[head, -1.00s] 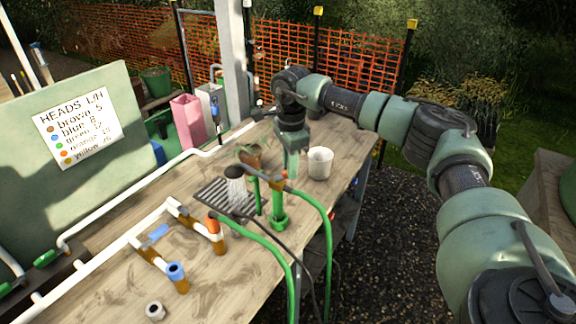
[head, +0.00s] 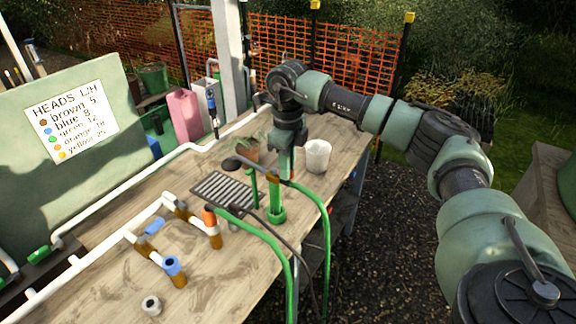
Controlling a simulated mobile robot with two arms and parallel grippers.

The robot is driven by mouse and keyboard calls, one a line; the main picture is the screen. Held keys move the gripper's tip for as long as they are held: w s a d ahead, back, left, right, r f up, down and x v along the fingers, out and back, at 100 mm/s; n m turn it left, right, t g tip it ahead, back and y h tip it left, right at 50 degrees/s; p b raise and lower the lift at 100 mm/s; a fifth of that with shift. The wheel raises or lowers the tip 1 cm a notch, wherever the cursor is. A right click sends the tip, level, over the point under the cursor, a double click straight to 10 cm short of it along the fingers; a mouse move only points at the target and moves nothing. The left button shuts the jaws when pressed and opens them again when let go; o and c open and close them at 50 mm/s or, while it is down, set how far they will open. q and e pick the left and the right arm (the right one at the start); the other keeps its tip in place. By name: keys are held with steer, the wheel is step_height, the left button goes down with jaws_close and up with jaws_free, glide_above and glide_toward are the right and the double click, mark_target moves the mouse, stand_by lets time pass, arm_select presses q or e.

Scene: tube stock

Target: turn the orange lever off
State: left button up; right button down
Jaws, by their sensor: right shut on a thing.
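The orange lever (head: 273,179) shows as a small orange piece at the top of the green standpipe (head: 276,212), where the green hose and the dark spray head (head: 231,163) join. My right gripper (head: 286,176) points down over this valve and is shut on the lever, whose gripped part is mostly hidden by the fingers. No water shows under the spray head. My left gripper is out of view.
A slatted drain tray (head: 207,184) lies under the spray head. Green hoses (head: 322,215) and a dark cable cross the bench front. Pipe fittings (head: 173,268) stand at the left.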

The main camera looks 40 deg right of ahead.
steer(key=shift+a+m, duration=0.15)
steer(key=shift+m, duration=0.45)
steer(key=c, duration=1.4)
jaws_free()
steer(key=shift+s, duration=0.1)
steer(key=shift+o, duration=0.2)
steer(key=shift+r, duration=0.1)
step_height(320, 180, up, 7)
steer(key=shift+a+f+b, duration=0.1)
steer(key=shift+b, duration=1)
steer(key=shift+r, duration=0.45)
